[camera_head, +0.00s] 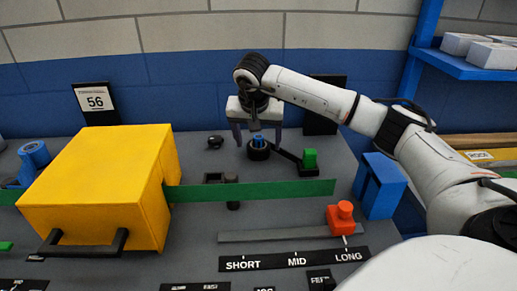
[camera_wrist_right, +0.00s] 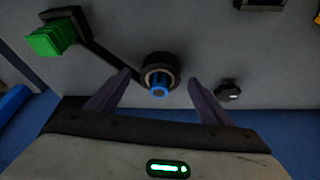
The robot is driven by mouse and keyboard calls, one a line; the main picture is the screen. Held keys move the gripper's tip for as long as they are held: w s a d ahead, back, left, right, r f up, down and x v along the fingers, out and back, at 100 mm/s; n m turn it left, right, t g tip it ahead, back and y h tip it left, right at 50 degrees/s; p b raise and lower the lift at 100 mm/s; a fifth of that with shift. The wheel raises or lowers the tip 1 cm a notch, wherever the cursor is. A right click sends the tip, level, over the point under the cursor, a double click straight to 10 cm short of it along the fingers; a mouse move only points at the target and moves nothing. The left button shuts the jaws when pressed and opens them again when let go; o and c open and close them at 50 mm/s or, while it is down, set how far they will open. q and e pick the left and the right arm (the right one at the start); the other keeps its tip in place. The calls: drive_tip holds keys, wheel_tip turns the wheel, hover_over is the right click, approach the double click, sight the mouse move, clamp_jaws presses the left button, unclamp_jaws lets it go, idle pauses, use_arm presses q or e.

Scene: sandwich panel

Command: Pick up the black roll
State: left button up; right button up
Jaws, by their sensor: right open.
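The black roll (camera_head: 258,150) stands on the grey panel toward the back, with a blue core showing in its middle. In the right wrist view the black roll (camera_wrist_right: 160,72) lies just beyond and between the fingertips, with no contact visible. My right gripper (camera_head: 257,136) is open above it, its two fingers spread to either side. The right wrist view shows the same open fingers (camera_wrist_right: 160,82) with nothing held between them. My left gripper is not in view.
A yellow box (camera_head: 95,185) with a black handle stands left, and a green strip (camera_head: 250,190) runs out of it. A green block (camera_head: 309,159) on a black arm sits right of the roll. A black knob (camera_head: 215,142) is left. A red slider (camera_head: 342,217) and blue block (camera_head: 380,187) are nearer.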

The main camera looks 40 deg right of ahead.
drive_tip(key=shift+w+d+f, duration=0.15)
drive_tip(key=shift+d+f, duration=0.05)
drive_tip(key=shift+f, duration=0.3)
drive_tip(key=c, duration=1.2)
wheel_tip(320, 180, up, 10)
drive_tip(key=shift+r+p, duration=0.1)
drive_tip(key=shift+p, duration=0.25)
